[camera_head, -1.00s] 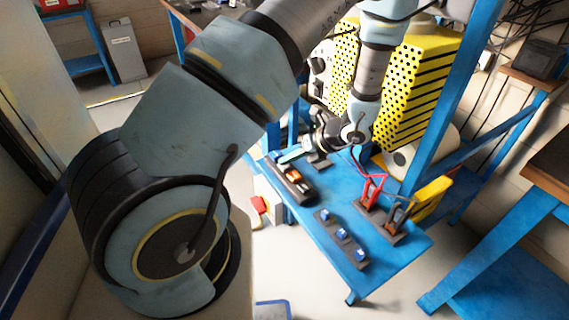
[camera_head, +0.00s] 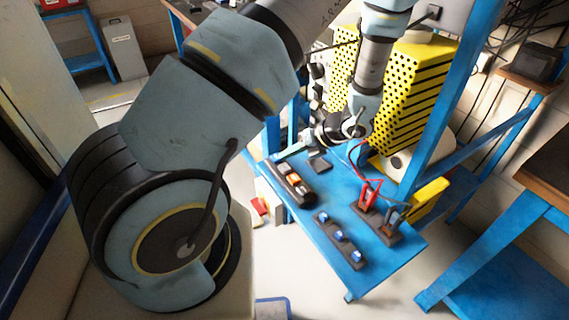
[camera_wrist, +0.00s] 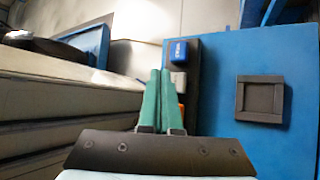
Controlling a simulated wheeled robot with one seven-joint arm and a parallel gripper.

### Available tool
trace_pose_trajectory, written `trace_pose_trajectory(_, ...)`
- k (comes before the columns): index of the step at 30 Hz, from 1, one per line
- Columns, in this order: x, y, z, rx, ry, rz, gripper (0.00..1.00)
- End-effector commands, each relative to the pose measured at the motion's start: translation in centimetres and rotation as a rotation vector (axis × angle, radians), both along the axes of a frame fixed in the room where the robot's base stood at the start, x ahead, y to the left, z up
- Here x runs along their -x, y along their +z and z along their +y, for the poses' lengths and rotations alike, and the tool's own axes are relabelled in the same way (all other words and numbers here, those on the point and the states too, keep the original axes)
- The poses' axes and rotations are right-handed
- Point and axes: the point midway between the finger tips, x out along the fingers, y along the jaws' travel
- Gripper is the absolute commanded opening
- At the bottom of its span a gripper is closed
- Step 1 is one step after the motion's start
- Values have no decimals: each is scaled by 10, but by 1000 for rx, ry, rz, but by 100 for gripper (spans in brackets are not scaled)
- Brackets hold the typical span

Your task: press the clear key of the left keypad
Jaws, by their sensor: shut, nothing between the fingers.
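The left keypad (camera_head: 303,198) is a dark strip along the left edge of the blue table, with orange and pale keys. In the wrist view the dark keypad strip (camera_wrist: 194,62) shows a blue key (camera_wrist: 179,51), a grey-white key (camera_wrist: 178,80) and part of an orange key (camera_wrist: 181,104). I cannot read which is the clear key. The fingers hide part of the keypad.
A dark square pad (camera_wrist: 262,98) lies right of the keypad and also shows in the head view (camera_head: 320,166). A second strip with blue pieces (camera_head: 340,235) lies nearer the table's front. Red clamps (camera_head: 368,196) with cables stand to the right. A yellow perforated guard (camera_head: 413,85) rises behind.

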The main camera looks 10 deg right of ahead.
Motion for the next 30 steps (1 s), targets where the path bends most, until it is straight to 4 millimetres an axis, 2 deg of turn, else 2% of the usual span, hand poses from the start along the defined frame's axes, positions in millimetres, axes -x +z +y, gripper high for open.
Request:
trace_pose_trajectory(1, 0, 10, 0, 0, 0, 0, 0)
trace_pose_trajectory(9, 0, 34, 0, 0, 0, 0, 0)
trace_pose_trajectory(30, 0, 34, 0, 0, 0, 0, 0)
